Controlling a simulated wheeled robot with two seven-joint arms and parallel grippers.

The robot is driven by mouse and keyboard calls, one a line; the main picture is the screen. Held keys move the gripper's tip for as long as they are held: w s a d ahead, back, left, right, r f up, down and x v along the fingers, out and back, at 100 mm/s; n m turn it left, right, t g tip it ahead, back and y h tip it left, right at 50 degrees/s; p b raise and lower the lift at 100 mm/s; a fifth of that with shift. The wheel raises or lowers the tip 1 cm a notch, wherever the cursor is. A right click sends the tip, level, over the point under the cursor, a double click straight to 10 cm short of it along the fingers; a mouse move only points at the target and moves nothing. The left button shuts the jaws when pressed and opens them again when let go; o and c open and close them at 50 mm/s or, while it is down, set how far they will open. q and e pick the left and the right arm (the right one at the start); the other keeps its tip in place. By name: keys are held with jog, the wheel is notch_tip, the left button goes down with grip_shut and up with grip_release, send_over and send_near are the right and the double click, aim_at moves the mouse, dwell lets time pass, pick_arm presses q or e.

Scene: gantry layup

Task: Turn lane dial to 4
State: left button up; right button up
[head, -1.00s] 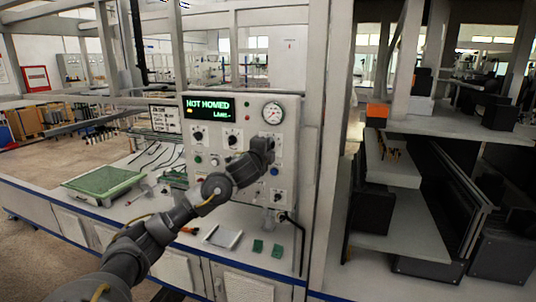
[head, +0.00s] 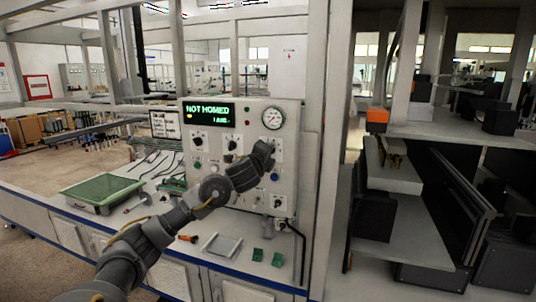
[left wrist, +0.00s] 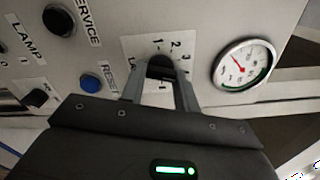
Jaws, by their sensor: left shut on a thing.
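The lane dial (left wrist: 160,66) is a black knob on a white plate with numbers around it; 1, 2 and 3 can be read in the left wrist view. My left gripper (left wrist: 159,84) has one finger on each side of the knob and is shut on it. In the head view my left gripper (head: 264,154) reaches the control panel (head: 237,182) below the gauge and hides the dial. Which number the knob points to cannot be told. The panel's display (head: 208,113) reads "NOT HOMED", with a lane line whose value is unclear. My right gripper is out of view.
A round gauge (head: 273,118) sits just above the dial. A blue button (left wrist: 91,83) and other black knobs (head: 198,140) are on the same panel. A green tray (head: 103,191) and a grey tray (head: 224,244) lie on the bench. Shelves stand at the right.

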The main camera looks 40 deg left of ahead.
pick_arm(q)
jog(key=o, duration=1)
jog(key=v, duration=1)
jog(key=shift+s+d, duration=0.2)
jog(key=shift+s, duration=0.15)
